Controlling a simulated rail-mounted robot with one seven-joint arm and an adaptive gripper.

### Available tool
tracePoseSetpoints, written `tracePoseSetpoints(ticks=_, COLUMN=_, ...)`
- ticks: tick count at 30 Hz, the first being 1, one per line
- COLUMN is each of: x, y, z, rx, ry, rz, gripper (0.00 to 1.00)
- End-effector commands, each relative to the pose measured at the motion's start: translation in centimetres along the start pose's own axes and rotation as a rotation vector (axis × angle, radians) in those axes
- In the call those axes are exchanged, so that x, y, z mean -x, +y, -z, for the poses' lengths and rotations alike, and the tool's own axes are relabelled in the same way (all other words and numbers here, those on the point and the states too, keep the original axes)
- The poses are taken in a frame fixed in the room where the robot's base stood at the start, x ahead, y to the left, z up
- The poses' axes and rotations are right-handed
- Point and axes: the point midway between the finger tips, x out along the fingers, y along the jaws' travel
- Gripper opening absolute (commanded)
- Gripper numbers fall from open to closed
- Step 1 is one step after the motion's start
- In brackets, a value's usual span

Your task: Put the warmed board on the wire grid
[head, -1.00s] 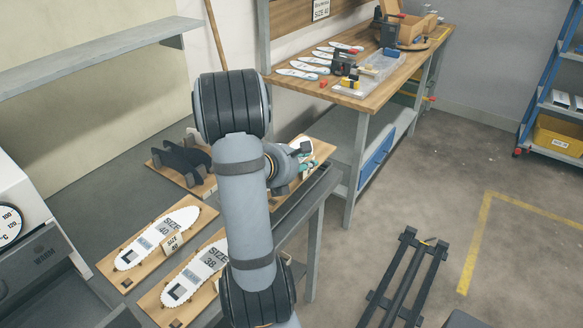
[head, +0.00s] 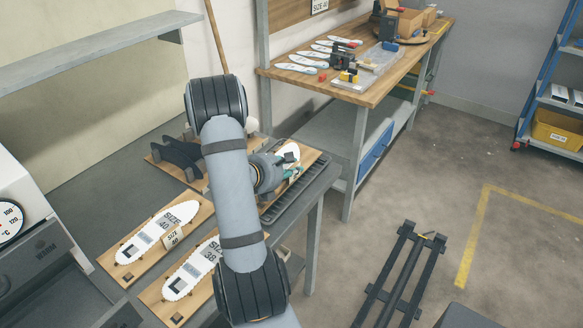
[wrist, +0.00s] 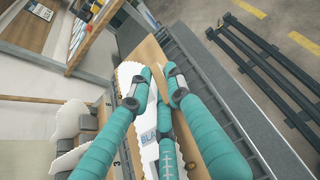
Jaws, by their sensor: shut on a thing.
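The warmed board (head: 308,158) is a wooden board carrying a white insole (head: 290,150). It is at the far end of the dark bench, partly behind my arm. In the wrist view the wooden board (wrist: 146,50) lies under the teal fingers, with the insole and part of some blue lettering on it. My gripper (wrist: 158,84) is shut on the board; the exact grip point is hard to see. The dark wire grid (head: 302,192) lies along the bench's right edge, just beside and below the board. I cannot tell whether they touch.
Two boards with white insoles, size 40 (head: 198,218) and size 38 (head: 176,309), lie on the near bench. A dark rack (head: 178,155) on a wooden base stands left of my arm. A workbench (head: 345,92) is behind, and a black floor stand (head: 400,275) stands to the right.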

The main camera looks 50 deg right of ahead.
Motion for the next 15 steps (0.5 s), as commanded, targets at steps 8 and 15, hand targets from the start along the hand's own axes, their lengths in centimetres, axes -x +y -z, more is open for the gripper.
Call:
tracePoseSetpoints(ticks=8, x=-0.10, y=-0.01, z=0.21, rx=0.001, ry=0.001, rz=0.000, gripper=0.26)
tracePoseSetpoints(ticks=15, x=-0.10, y=-0.01, z=0.20, rx=0.001, ry=0.001, rz=0.000, gripper=0.36)
